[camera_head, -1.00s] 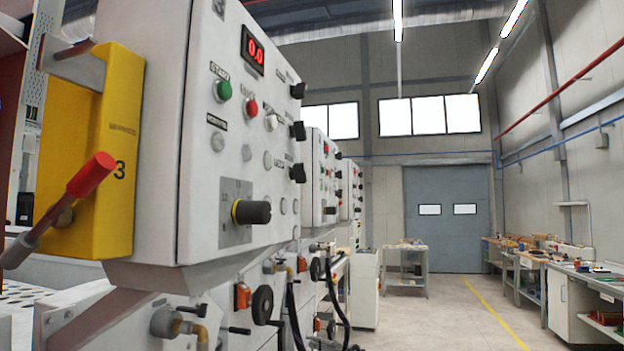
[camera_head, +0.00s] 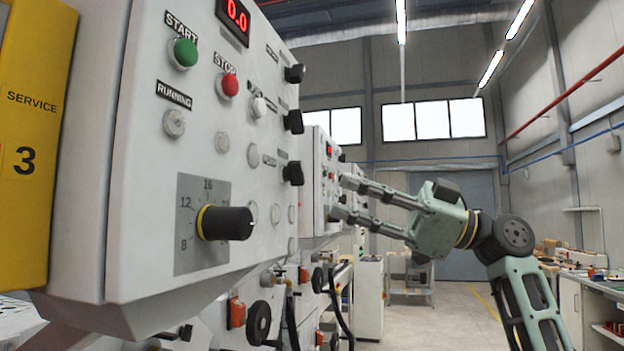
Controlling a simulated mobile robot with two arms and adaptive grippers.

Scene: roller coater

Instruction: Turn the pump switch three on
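The control panel of machine 3 (camera_head: 110,230) fills the left half of the view. On its right side are three black switch knobs in a column: an upper one (camera_head: 295,73), a middle one (camera_head: 293,121) and a lower one (camera_head: 292,172). Their small labels are too slanted to read, so I cannot tell which is the pump switch. My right gripper (camera_head: 340,196) is to the right of the lower knob, fingers spread apart and pointing left towards the panel. Nothing is between the fingers. My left gripper is out of view.
The panel also carries a green START button (camera_head: 185,52), a red STOP button (camera_head: 228,85), a large black dial (camera_head: 225,222) and a red display (camera_head: 238,14) reading 0.0. A yellow SERVICE box (camera_head: 35,140) is at the far left. More machine panels (camera_head: 322,160) stand behind.

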